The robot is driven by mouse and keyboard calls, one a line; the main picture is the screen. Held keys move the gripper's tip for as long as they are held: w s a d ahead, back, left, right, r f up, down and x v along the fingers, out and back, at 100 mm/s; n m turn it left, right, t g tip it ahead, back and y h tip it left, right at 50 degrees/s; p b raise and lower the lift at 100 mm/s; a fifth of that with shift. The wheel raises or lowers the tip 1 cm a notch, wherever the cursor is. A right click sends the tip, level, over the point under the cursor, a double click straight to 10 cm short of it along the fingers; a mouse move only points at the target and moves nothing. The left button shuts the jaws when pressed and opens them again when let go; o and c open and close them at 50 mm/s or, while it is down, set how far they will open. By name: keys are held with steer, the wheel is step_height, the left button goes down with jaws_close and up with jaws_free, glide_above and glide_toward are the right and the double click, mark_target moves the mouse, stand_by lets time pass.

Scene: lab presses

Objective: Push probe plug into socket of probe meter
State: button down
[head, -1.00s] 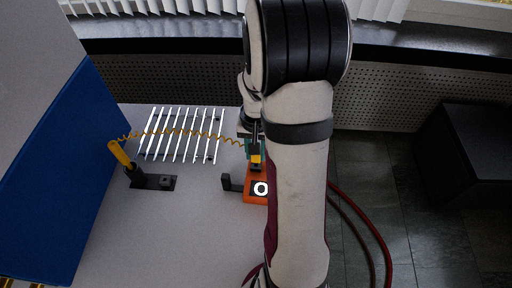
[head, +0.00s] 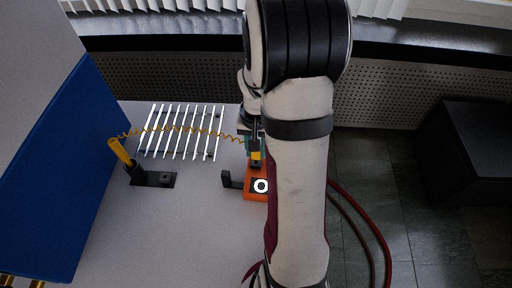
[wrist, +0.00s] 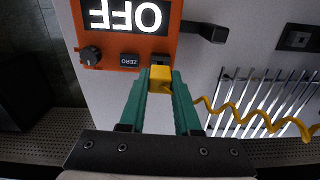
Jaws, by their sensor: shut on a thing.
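The orange probe meter (head: 250,196) lies on the light table, with a screen that reads OFF in the wrist view (wrist: 90,42), upside down there. My gripper (wrist: 160,84) has teal fingers shut on the yellow probe plug (wrist: 160,74) at the meter's edge. The plug also shows in the head view (head: 256,156), just beyond a small black block at the meter's far end. The socket itself is not clearly visible, and I cannot tell how far the plug sits in it. My arm hides the meter's right side in the head view.
A coiled yellow cable (head: 190,131) runs from the plug over a white rack (head: 182,150) to a yellow probe (head: 120,152) in a black holder (head: 152,180). A black bracket (head: 229,180) stands left of the meter. A blue panel (head: 55,170) stands at the far left.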

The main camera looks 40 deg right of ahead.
steer(key=shift+f, duration=1)
steer(key=c, duration=0.5)
jaws_free()
steer(key=shift+c, duration=0.2)
step_height(320, 180, up, 16)
steer(key=shift+a+f, duration=0.1)
steer(key=s+a+n+y, duration=0.1)
steer(key=s+a+n, duration=0.1)
steer(key=s+a, duration=0.5)
steer(key=s+a+f+n, duration=0.1)
steer(key=s+a+n, duration=0.1)
steer(key=s+a, duration=0.6)
steer(key=a, duration=0.6)
steer(key=shift+a+f+y, duration=0.2)
steer(key=shift+a+y, duration=0.15)
steer(key=shift+y, duration=0.05)
